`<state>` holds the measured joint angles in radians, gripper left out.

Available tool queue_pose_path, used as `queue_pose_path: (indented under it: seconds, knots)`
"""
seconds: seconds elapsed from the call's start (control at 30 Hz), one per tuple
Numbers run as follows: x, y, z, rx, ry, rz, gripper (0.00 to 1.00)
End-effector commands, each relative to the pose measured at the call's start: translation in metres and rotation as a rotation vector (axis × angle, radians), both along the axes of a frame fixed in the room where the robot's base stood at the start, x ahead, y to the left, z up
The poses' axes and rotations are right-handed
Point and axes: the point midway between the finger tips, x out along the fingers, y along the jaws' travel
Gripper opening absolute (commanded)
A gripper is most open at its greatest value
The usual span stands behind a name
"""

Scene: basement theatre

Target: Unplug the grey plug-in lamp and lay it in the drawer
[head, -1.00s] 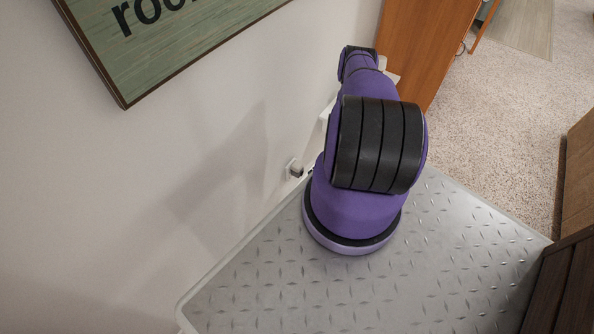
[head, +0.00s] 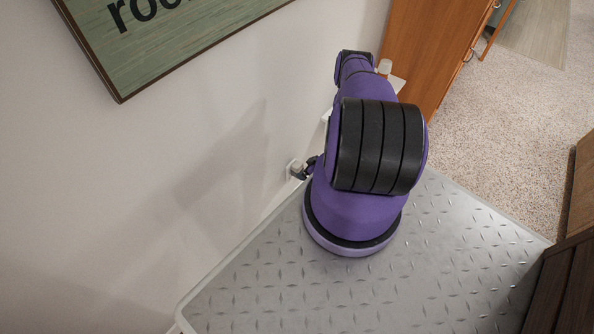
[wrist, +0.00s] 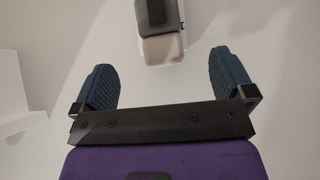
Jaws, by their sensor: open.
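The grey plug-in lamp (wrist: 155,12) sits on a white wall plate at the top of the wrist view, with a dark grey part and a beige part. In the head view it is a small shape (head: 296,167) low on the wall. My gripper (wrist: 165,83) is open and empty, its two blue pads spread wide. The lamp is ahead of the pads, not between them. In the head view only a dark bit of the gripper shows beside the lamp; my arm hides the rest. An orange wooden front with a handle (head: 492,30) stands out from the cabinet, apparently an open drawer.
The wooden cabinet (head: 425,40) stands beyond my arm, at the wall. A white shelf (head: 398,85) with a small pale object (head: 385,66) is in front of it. A framed sign (head: 180,40) hangs above. Carpet (head: 500,120) is clear on the right.

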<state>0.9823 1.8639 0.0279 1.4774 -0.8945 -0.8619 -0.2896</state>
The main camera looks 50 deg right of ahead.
Motion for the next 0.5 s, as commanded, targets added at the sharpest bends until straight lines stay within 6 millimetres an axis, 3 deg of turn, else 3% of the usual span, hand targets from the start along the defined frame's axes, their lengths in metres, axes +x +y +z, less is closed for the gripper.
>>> queue_pose_path:
  seconds: [0.5]
  knots:
    - [0.042,0.004,-0.044,-0.001,0.001,0.002,1.0]
